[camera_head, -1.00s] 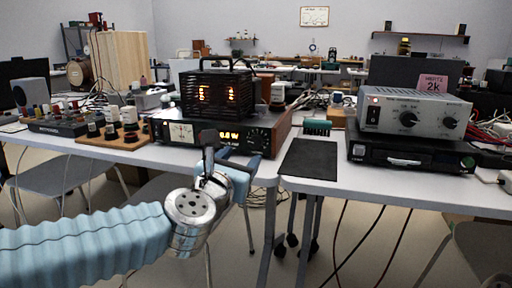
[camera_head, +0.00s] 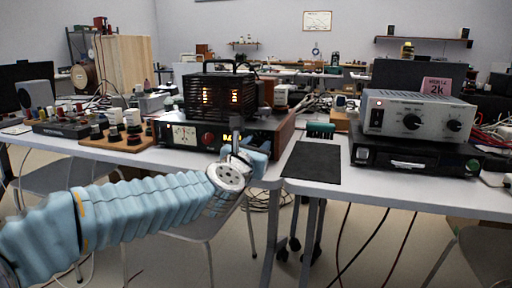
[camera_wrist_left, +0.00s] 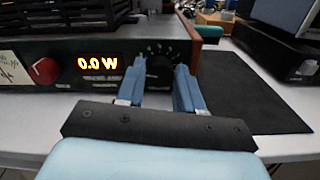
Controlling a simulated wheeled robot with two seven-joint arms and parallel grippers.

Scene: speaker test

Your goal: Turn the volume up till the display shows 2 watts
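The amplifier (camera_head: 172,134) stands on the left table, with glowing tubes in a black cage on top. In the left wrist view its orange display (camera_wrist_left: 98,62) reads 0.0 W. The black volume knob (camera_wrist_left: 160,72), with scale marks around it, is right of the display. My left gripper (camera_wrist_left: 160,82) faces the front panel, fingers apart, one on each side of the knob. I see no clear grip on it. In the head view my left gripper (camera_head: 242,148) hides the knob and part of the display. My right gripper is in neither view.
A red knob (camera_wrist_left: 44,71) is left of the display. A black mat (camera_head: 312,161) lies to the right. Beyond it a silver generator (camera_head: 415,113) stands on a black unit (camera_head: 400,156). A wooden board with several knobs (camera_head: 115,142) is at the left.

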